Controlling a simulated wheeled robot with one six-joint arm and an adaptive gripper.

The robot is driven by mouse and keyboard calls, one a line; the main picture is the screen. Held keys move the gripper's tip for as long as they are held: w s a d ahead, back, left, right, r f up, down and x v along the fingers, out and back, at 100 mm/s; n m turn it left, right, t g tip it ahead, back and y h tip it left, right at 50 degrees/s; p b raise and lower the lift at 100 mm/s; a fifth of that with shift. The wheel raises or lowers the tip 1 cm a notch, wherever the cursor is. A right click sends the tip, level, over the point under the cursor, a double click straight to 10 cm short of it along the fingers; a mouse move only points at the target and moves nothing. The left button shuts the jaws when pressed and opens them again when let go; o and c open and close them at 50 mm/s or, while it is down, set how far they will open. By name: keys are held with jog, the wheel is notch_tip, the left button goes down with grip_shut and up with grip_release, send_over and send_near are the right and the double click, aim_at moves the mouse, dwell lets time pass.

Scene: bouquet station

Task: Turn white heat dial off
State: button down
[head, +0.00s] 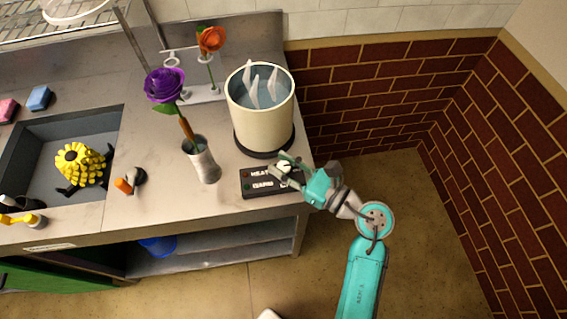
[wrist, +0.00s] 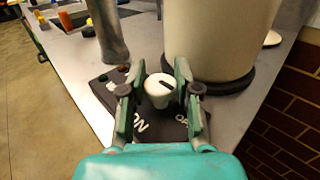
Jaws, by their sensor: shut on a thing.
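The white heat dial (wrist: 159,92) has a dark pointer mark and sits on a black control panel (head: 262,183) at the counter's front right corner. My gripper (head: 284,164) reaches in from the right over the panel. In the wrist view my gripper (wrist: 160,94) has one finger on each side of the dial and is shut on it. The panel has "HEAT" lettering beside a red light and a second line of lettering beside a green light. In the head view my fingers partly hide the dial.
A cream pot (head: 262,113) of water with pale flame-like shapes stands on a dark base just behind the panel. A metal vase (head: 203,160) with a purple flower (head: 165,86) stands left. A sink (head: 38,150) holds a yellow flower-like thing (head: 81,163). A brick wall (head: 350,95) stands right.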

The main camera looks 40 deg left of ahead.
jog(key=c, duration=0.8)
grip_release()
jog(key=shift+c, duration=0.2)
jog(key=w+d, duration=0.1)
jog(key=d, duration=1.1)
